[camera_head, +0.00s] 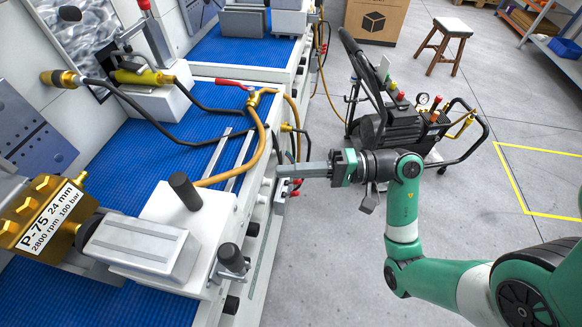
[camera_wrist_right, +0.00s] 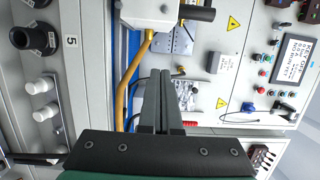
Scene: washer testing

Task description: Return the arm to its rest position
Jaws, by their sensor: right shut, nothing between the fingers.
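My right arm (camera_head: 403,205) is green and white and comes in from the lower right in the head view. Its gripper (camera_head: 283,170) points left at the front edge of the test bench, beside the hose and valves there. In the right wrist view the gripper fingers (camera_wrist_right: 161,85) lie close together, with nothing between them. I cannot tell from the views whether the fingertips touch the bench. My left gripper is not in view.
The blue-topped bench (camera_head: 150,150) carries a brass pump (camera_head: 42,215), a white fixture (camera_head: 165,240) and orange and black hoses. A wheeled pressure washer (camera_head: 390,125) stands behind my right arm. A stool (camera_head: 444,42) and a cardboard box (camera_head: 375,18) are farther back.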

